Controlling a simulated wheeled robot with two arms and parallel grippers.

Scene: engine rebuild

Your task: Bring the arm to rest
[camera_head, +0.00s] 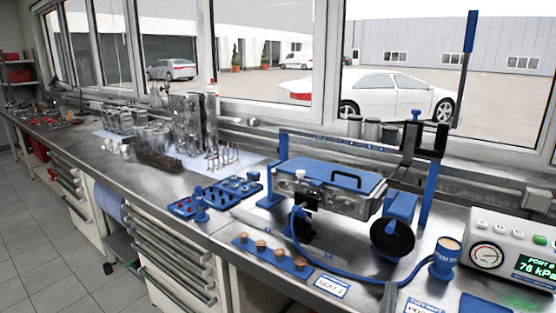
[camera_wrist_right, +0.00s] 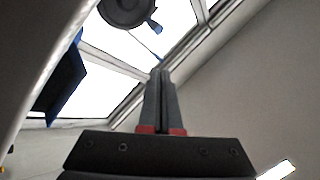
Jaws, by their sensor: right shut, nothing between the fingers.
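My left gripper is not in view.
Near the tip stand a blue stand with a cylinder head (camera_head: 325,195), a blue hose (camera_head: 335,268), a blue cup (camera_head: 446,260), a gauge box (camera_head: 510,250) and label cards (camera_head: 331,286).

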